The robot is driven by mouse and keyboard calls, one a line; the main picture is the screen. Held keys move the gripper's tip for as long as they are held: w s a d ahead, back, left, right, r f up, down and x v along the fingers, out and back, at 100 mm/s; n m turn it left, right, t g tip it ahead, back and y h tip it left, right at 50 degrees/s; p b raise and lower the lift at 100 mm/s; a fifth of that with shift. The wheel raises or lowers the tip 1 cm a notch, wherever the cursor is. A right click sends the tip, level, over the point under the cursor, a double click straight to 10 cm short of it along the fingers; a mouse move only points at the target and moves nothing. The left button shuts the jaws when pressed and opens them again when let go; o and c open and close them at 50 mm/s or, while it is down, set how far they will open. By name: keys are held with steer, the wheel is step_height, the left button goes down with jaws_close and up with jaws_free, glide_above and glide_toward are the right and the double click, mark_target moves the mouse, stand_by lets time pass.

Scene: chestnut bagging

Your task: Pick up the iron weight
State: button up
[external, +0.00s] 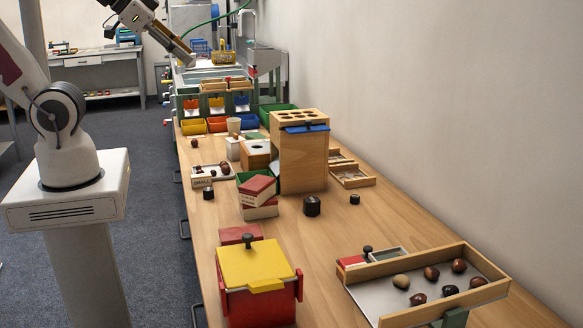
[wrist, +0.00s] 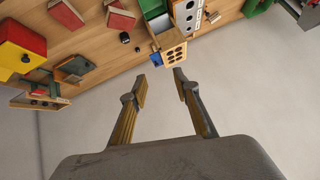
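Several dark weights stand on the wooden table. The largest, a black block-like iron weight (external: 312,206), stands in front of the tall wooden box with holes. Smaller dark weights stand to its right (external: 354,199) and to its left (external: 208,194). A dark weight also shows in the wrist view (wrist: 124,37), near the top. My gripper (external: 188,60) is raised high at the upper left in the external view, far from the weights. In the wrist view my gripper (wrist: 160,76) has its two fingers apart with nothing between them.
A tall wooden box (external: 300,165) stands behind the largest weight. Red-and-white boxes (external: 258,192) lie left of it. A red bin with a yellow lid (external: 255,268) is in front. A wooden tray (external: 385,312) with several chestnuts is at the right. Bare table (external: 330,235) surrounds the weight's front.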

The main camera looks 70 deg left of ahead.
steer(key=w+a+r+m+t, duration=0.2)
steer(key=w+r+m, duration=0.1)
steer(key=w, duration=0.4)
steer(key=w+a+r+m+t, duration=0.2)
steer(key=w+a+m, duration=0.1)
steer(key=w, duration=0.4)
steer(key=w+a+f+m+g+h, duration=0.1)
steer(key=w+f+m+h, duration=0.15)
steer(key=f, duration=0.35)
steer(key=w+a+f+m+h, duration=0.1)
steer(key=w+a+f+m, duration=0.15)
steer(key=f, duration=0.35)
steer(key=s+a+f+n+h, duration=0.2)
steer(key=s+a+f+h, duration=0.1)
steer(key=s+f, duration=0.8)
steer(key=s+a+f+n+g+h, duration=0.1)
steer(key=s+a+f+n+h, duration=0.2)
steer(key=s+f, duration=0.9)
step_height(320, 180, down, 7)
steer(key=shift+s+a+r, duration=0.1)
steer(key=shift+s+a, duration=0.15)
steer(key=shift+a, duration=0.5)
steer(key=shift+w+d+h, duration=0.1)
steer(key=shift+w+h, duration=0.05)
steer(key=shift+h, duration=0.1)
